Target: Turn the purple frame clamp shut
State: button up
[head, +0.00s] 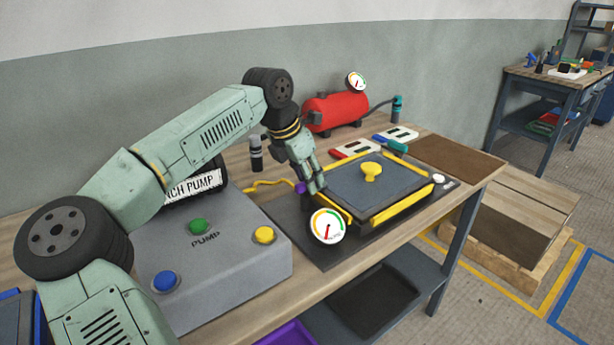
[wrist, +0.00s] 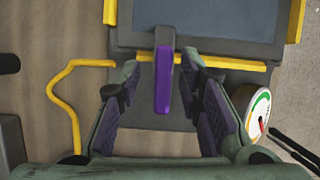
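The purple frame clamp (wrist: 163,82) shows as a bar in the wrist view, running lengthwise between my fingers from the near edge of the mould. A small part of it shows in the head view (head: 300,187) beside my fingers, which hide the rest. My gripper (wrist: 158,80) is open, one finger on each side of the clamp, with a gap visible on both sides. In the head view my gripper (head: 313,186) points down at the mould's near left corner. The mould has a yellow frame (head: 388,207) around a dark grey panel with a yellow knob (head: 371,172).
A pressure gauge (head: 327,226) stands close to the right of my gripper in the wrist view. A yellow hose (wrist: 60,82) runs at the left. The grey pump box (head: 205,250) stands beside my arm. A red compressor (head: 337,110) is behind the mould.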

jog(key=v, duration=1.2)
jog(key=shift+d, duration=0.1)
